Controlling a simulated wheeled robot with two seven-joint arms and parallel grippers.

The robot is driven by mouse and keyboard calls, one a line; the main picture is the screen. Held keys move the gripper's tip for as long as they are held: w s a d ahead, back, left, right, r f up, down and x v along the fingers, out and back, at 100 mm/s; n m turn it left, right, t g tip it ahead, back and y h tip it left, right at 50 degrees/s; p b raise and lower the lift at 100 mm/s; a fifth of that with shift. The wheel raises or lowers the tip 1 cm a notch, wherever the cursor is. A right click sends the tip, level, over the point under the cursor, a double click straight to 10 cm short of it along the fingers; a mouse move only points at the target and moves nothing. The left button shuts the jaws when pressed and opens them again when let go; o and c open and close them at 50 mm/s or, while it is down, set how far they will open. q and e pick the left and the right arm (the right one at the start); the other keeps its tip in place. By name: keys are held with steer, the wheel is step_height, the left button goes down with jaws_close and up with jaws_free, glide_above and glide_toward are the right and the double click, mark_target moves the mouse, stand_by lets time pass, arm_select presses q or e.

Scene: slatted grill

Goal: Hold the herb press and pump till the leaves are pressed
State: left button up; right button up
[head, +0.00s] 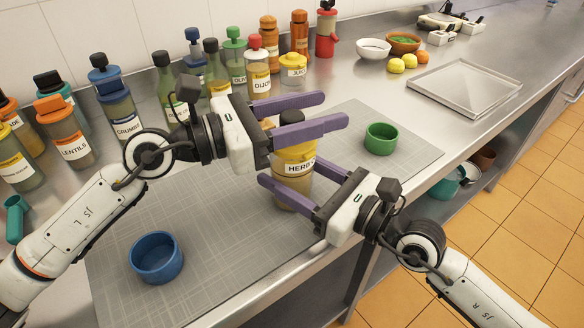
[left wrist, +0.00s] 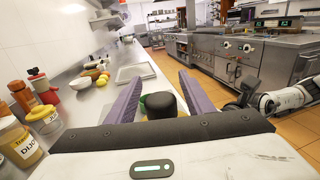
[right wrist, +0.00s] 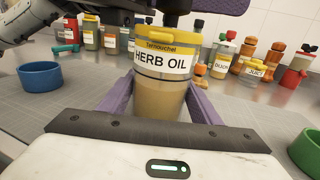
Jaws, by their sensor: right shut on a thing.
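The herb press is a jar labelled HERB OIL (head: 297,168) with a yellow lid and a black knob (head: 292,117) on top. It stands upright on the grey mat. My right gripper (head: 283,170) is shut on the jar body from the front right; the right wrist view shows its fingers on both sides of the jar (right wrist: 160,98). My left gripper (head: 335,109) is open at knob height, its purple fingers on either side of the knob. In the left wrist view the black knob (left wrist: 161,104) sits between the spread fingers. The leaves cannot be made out.
A blue bowl (head: 156,257) is at the front left of the mat and a green cup (head: 381,139) right of the jar. Several bottles and jars line the wall. A metal tray (head: 465,87) lies farther right. The counter's front edge is close to the jar.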

arm_select(q)
steer(key=shift+v, duration=3)
arm_select(e)
steer(key=o, duration=1.2)
steer(key=shift+o, duration=0.2)
steer(key=shift+d, duration=0.1)
steer(key=v, duration=1.2)
steer(key=shift+w, duration=0.1)
